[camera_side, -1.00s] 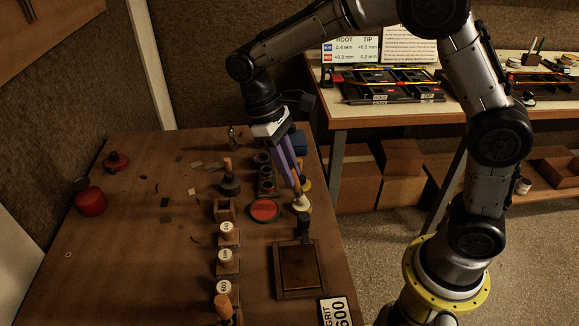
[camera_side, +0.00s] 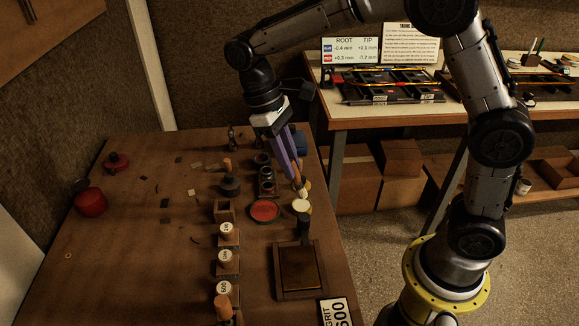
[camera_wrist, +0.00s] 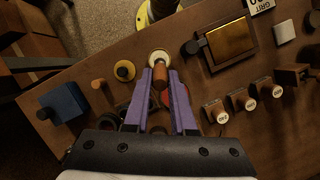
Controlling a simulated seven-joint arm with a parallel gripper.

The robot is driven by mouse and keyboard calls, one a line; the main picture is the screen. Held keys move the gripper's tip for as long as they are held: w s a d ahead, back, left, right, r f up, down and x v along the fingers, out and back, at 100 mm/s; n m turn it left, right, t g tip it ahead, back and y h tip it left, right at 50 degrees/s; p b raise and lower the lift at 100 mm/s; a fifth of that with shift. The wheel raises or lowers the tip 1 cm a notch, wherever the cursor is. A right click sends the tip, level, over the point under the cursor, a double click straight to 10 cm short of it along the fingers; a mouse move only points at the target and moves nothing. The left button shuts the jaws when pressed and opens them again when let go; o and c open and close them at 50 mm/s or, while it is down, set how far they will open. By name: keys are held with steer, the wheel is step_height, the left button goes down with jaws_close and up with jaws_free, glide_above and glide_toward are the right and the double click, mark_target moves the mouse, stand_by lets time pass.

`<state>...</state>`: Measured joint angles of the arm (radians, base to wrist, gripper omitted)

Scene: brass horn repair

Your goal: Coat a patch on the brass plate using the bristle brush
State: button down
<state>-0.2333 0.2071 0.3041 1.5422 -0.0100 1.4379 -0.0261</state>
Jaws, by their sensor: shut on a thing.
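My gripper (camera_side: 297,176) is shut on the handle of the bristle brush (camera_side: 301,189). The brush points down, with its bristle end just above a small cream-topped dish (camera_side: 301,206). Whether the bristles touch it I cannot tell. In the wrist view the brush's orange-brown handle (camera_wrist: 160,79) shows between the purple fingers (camera_wrist: 161,100), with the pale dish (camera_wrist: 159,59) beyond it. The brass plate (camera_side: 299,268) lies flat in a dark wooden frame, nearer the side camera than the dish. It also shows gold in the wrist view (camera_wrist: 231,42). The bristles are hardly distinguishable.
A dark post (camera_side: 304,228) stands between dish and plate. A red round tin (camera_side: 264,211) sits left of the dish. Several white-topped wooden stamps (camera_side: 228,256) line the plate's left side. A blue block (camera_side: 300,143) stands behind my gripper.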

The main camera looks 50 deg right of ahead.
steer(key=shift+r, duration=2.3)
